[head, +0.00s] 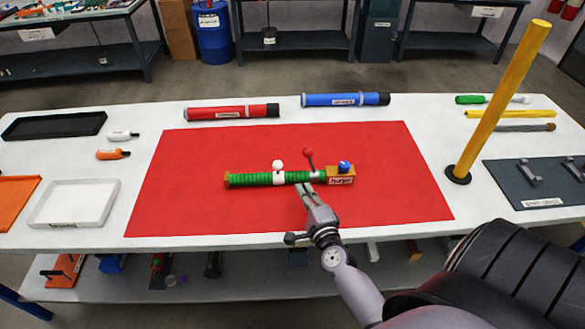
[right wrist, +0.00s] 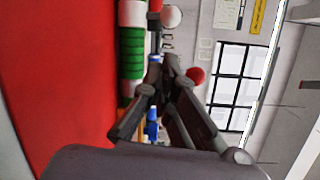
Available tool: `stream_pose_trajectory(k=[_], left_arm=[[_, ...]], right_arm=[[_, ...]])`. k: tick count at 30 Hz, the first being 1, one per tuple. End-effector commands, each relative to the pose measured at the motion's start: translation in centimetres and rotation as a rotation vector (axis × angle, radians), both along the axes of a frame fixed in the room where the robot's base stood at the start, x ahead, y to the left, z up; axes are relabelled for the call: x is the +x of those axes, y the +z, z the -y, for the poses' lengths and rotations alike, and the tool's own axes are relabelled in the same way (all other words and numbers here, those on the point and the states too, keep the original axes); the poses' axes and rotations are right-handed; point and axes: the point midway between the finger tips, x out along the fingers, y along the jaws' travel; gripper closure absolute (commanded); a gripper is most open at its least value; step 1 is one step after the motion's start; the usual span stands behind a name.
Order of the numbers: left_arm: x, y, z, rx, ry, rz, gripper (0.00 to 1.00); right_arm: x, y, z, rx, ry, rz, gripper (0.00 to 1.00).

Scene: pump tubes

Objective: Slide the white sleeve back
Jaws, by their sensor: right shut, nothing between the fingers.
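A green ribbed pump tube (head: 250,180) lies across the red mat (head: 200,210). A white sleeve (head: 279,179) with a white ball knob (head: 278,165) sits around its middle. Further right is a lever with a red ball (head: 308,152), then a tan end block (head: 341,175) with a blue knob (head: 344,166). My right gripper (head: 304,188) is shut and empty at the tube's near side, right of the white sleeve. In the right wrist view its fingertips (right wrist: 170,66) are close together beside the green tube (right wrist: 132,50), and the white sleeve (right wrist: 132,13) is at the top. My left gripper is out of view.
A red tube (head: 230,112) and a blue tube (head: 345,99) lie behind the mat. A yellow post (head: 500,100) stands at the right. A white tray (head: 75,203) and a black tray (head: 55,125) are at the left. The mat around the pump is clear.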

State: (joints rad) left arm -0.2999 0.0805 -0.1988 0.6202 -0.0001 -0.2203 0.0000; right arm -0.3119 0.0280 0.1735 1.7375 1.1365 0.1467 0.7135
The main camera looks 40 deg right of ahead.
Motion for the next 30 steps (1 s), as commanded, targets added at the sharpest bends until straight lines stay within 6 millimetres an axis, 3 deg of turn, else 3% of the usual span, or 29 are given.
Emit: stream_pose_trajectory(k=[8,21,30], left_arm=[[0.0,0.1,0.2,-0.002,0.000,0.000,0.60],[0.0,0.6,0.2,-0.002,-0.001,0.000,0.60],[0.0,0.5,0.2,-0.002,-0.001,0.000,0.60]], right_arm=[[0.5,0.0,0.1,-0.003,0.003,0.000,1.00],[7.5,-0.3,2.2,-0.005,0.003,0.000,1.00],[9.6,-0.6,2.8,-0.003,0.003,-0.001,1.00]])
